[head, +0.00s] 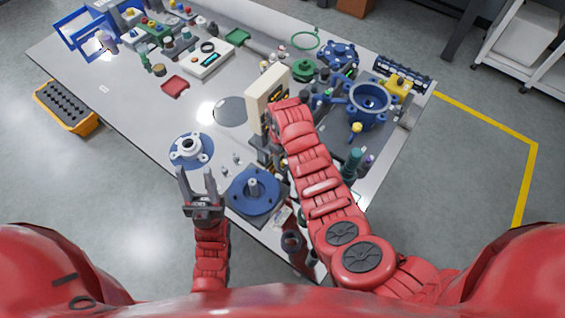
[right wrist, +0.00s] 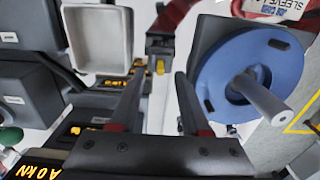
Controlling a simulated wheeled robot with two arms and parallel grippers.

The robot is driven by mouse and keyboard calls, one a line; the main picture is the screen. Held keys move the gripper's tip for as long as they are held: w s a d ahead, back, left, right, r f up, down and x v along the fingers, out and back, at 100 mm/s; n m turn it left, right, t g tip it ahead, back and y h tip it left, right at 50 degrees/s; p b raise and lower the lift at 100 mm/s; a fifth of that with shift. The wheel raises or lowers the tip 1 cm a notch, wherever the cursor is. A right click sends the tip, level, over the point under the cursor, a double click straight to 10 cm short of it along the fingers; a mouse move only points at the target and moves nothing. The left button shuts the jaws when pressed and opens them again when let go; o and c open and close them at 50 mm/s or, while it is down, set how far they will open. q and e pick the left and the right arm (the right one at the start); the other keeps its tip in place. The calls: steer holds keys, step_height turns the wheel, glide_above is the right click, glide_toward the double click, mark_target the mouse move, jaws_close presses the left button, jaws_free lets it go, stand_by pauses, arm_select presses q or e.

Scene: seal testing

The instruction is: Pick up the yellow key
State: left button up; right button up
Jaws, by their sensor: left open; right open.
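A small yellow piece (right wrist: 160,66), which looks like the yellow key, shows in the right wrist view. It is beyond my right gripper (right wrist: 156,88), between the two fingertips as seen in that view, at the end of a dark grey block (right wrist: 160,45). My right gripper is open, with nothing between its fingers. In the head view my right arm hides that gripper, and I cannot make out the key there. My left gripper (head: 198,180) is open and empty at the near left edge of the table, pointing toward the white-and-blue flange.
A blue disc fixture with a shaft (head: 253,190) stands near the table's front; it is at the right in the wrist view (right wrist: 235,80). A cream upright machine (head: 266,95) stands beside my right arm. A blue-and-white flange (head: 190,149) lies left. The table's middle left is fairly clear.

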steer(key=shift+f, duration=0.5)
jaws_close()
